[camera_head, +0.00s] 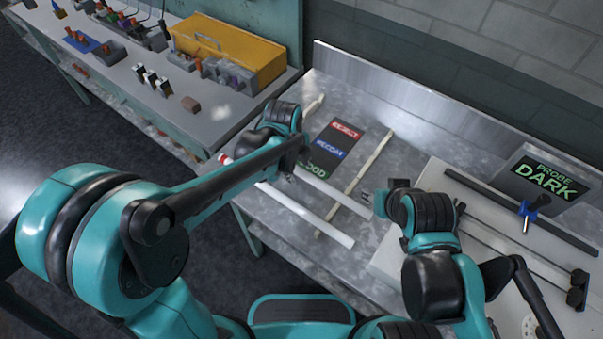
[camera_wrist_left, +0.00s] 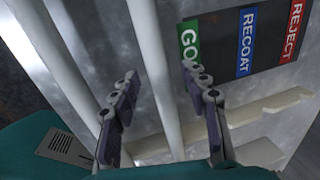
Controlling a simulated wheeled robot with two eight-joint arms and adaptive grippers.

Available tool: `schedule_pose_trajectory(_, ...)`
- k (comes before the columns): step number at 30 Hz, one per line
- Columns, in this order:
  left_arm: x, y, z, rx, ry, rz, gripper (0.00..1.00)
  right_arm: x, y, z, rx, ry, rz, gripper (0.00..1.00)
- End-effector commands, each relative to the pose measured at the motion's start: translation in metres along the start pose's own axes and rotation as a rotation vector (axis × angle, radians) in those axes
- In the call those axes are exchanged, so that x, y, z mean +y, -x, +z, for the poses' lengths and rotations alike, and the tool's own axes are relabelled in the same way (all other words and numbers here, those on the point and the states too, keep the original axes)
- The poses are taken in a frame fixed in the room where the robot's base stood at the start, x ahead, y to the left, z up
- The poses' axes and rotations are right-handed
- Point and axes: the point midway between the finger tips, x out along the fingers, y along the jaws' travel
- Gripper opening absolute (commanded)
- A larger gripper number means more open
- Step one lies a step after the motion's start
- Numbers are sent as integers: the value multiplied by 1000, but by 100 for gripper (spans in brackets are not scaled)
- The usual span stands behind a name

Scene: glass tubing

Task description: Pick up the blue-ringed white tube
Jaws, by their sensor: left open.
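Two white tubes lie across cream rails on the metal bench. In the head view, the far tube (camera_head: 333,191) runs from under my left gripper toward my right gripper; the near tube (camera_head: 310,215) lies closer to me. A red-ringed white end (camera_head: 225,158) shows left of my left arm. I see no blue ring, so I cannot tell which tube carries it. My left gripper (camera_head: 288,175) is open over the far tube; in the left wrist view its fingers (camera_wrist_left: 158,88) stand either side of a tube (camera_wrist_left: 154,60). My right gripper (camera_head: 374,203) is near that tube's right end; its fingers are unclear.
A dark board (camera_head: 333,148) with REJECT, RECOAT and GOOD labels lies behind the tubes. A PROBE DARK sign (camera_head: 545,183) and a pale plate with dark rails stand at right. A metal backsplash (camera_head: 400,100) bounds the bench. A yellow box (camera_head: 228,48) stands at the upper left.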

Motion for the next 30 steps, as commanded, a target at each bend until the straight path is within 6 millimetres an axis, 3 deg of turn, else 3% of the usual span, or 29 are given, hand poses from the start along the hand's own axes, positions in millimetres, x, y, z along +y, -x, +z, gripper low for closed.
schedule_pose_trajectory(1,0,0,0,0,0,0,43,0,0,0,0,0,0,40)
schedule_pose_trajectory(6,0,1,0,0,0,0,0,0,0,0,0,0,0,40)
schedule_pose_trajectory(20,-1,7,0,0,0,0,0,0,3,-2,0,0,0,40)
schedule_pose_trajectory(27,-9,45,0,0,0,0,0,0,18,-13,0,0,0,40)
schedule_pose_trajectory(30,-21,54,-20,2,-6,0,0,0,22,-16,0,0,0,40)
